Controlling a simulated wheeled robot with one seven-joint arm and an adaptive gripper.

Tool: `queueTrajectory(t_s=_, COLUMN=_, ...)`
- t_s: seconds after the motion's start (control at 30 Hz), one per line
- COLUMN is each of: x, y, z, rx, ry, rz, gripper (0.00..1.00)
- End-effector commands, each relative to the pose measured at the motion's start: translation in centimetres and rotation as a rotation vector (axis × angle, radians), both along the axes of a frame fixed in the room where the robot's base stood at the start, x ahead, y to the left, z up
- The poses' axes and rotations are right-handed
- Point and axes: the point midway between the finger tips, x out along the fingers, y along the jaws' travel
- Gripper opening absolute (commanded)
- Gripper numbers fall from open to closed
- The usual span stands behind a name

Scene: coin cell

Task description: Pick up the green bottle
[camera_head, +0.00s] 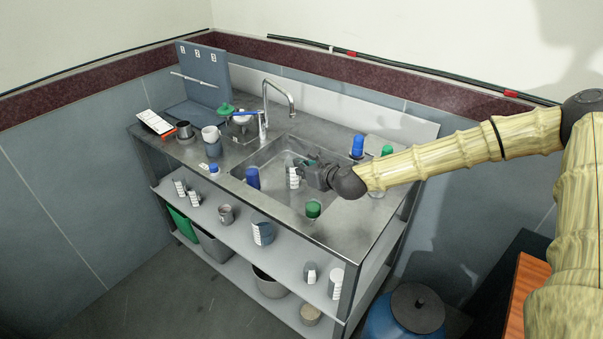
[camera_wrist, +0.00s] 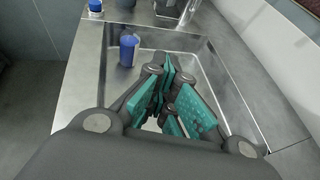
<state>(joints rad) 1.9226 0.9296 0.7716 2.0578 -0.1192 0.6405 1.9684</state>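A second green-topped item (camera_head: 387,152) stands at the back right, partly hidden by my arm. My gripper (camera_head: 303,170) is over the sink, apart from both. In the wrist view, my gripper's teal-padded fingers (camera_wrist: 172,95) lie close together and overlap, so I cannot tell whether they are open or shut. A white-labelled item (camera_head: 294,178) shows beside the fingertips; whether they touch it is unclear. No green bottle shows in the wrist view.
A blue cup (camera_head: 253,178) stands left of my gripper and also shows in the wrist view (camera_wrist: 129,49). A blue bottle (camera_head: 357,146) stands behind it. The faucet (camera_head: 278,98) rises at the sink's back. Several cups crowd the counter's left end.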

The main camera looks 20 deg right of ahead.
Motion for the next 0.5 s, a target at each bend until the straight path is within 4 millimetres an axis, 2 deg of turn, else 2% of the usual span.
queueTrajectory(t_s=0.5, x=-0.03, y=-0.01, z=1.01, rx=0.001, ry=0.0, rz=0.0, gripper=0.0)
